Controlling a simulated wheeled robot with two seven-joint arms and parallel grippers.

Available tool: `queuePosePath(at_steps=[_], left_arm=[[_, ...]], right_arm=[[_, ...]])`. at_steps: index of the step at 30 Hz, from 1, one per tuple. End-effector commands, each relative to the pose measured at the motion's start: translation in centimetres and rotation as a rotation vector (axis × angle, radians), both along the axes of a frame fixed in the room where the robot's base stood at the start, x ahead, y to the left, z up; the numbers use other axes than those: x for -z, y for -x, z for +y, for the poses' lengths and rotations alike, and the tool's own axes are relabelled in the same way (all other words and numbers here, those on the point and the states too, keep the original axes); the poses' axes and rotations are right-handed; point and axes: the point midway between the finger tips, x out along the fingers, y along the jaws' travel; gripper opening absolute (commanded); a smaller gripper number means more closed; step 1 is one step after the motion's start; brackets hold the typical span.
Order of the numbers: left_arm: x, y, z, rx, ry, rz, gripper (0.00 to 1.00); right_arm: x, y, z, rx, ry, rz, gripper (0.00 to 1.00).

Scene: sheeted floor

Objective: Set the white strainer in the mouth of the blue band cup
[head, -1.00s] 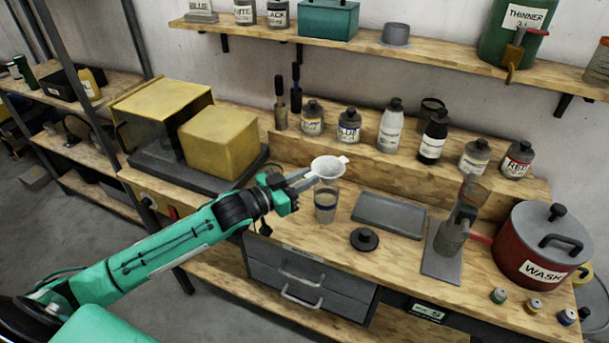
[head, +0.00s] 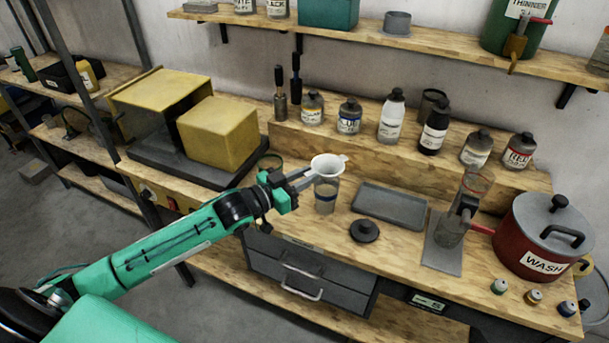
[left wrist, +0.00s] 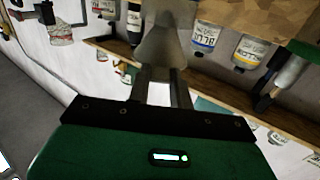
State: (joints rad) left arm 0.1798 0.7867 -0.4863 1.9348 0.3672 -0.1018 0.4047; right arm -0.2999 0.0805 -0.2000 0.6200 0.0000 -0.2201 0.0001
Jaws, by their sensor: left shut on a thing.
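My left gripper (head: 306,179) is shut on the white strainer (head: 327,165) by its side, with the cone pointing down. The strainer is right over a clear cup (head: 326,198) standing on the bench. Its cone overlaps the cup's mouth in the head view, and I cannot tell whether it touches the rim. In the left wrist view the strainer (left wrist: 165,45) shows grey beyond the two fingers (left wrist: 160,88); the cup does not clearly show there. My right gripper is not in view.
A grey tray (head: 390,206) and a black lid (head: 364,231) lie right of the cup. Several bottles (head: 392,117) stand on the step behind. Yellow boxes (head: 218,137) are at left.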

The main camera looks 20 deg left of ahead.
Motion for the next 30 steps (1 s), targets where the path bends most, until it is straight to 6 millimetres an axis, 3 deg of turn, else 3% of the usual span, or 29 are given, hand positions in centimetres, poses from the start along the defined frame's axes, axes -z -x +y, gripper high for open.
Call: queuePosePath(at_steps=[30], left_arm=[[2.2,0.0,0.0,0.001,0.001,-0.001,0.09]], right_arm=[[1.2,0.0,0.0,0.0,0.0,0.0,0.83]])
